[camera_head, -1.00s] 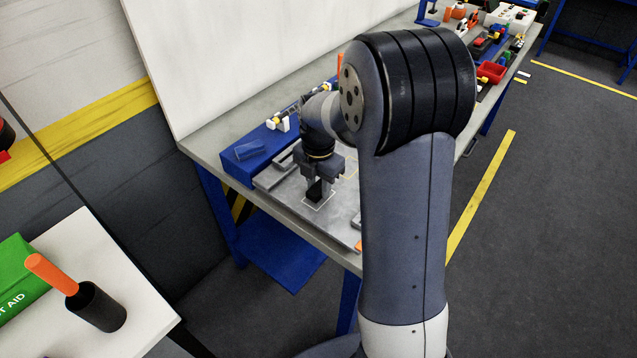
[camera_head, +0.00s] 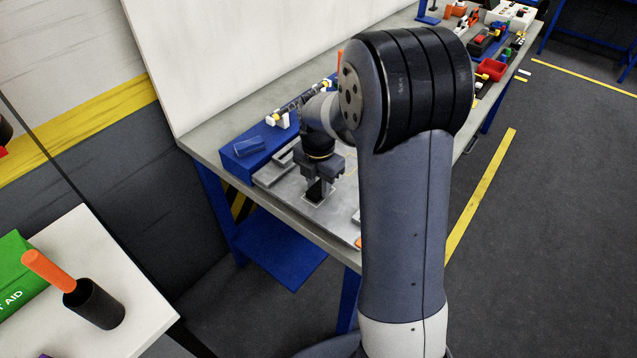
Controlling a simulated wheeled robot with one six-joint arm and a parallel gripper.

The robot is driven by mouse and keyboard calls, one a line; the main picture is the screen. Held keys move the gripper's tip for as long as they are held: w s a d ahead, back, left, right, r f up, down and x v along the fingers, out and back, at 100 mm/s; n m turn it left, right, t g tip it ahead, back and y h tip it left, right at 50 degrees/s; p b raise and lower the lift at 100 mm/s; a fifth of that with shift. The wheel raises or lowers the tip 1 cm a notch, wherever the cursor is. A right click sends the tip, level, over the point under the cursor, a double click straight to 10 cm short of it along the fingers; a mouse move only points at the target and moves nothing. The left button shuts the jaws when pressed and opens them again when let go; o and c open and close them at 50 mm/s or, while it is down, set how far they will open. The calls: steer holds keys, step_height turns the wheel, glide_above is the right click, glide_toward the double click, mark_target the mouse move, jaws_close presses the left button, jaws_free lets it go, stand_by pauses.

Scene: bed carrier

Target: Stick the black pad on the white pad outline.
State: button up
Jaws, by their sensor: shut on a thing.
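My gripper (camera_head: 317,184) points down over the grey plate on the workbench, with its fingers shut on the black pad (camera_head: 315,192). The black pad is small and dark, at the lower end of the fingers. The white pad outline (camera_head: 320,204) is a thin pale line on the plate, and its front corner shows just around the pad. The rest of the outline is hidden by my gripper and the pad. I cannot tell whether the pad touches the plate.
The grey plate (camera_head: 285,196) lies on the workbench (camera_head: 205,146). A blue block (camera_head: 250,149) stands behind it on the left. Small coloured parts and a red bin (camera_head: 491,69) sit at the far right. A white side table (camera_head: 128,275) stands at front left.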

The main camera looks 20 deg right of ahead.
mark_target(318, 188)
steer(key=shift+f, duration=0.1)
steer(key=o, duration=0.9)
step_height(318, 188, up, 11)
steer(key=shift+f, duration=0.1)
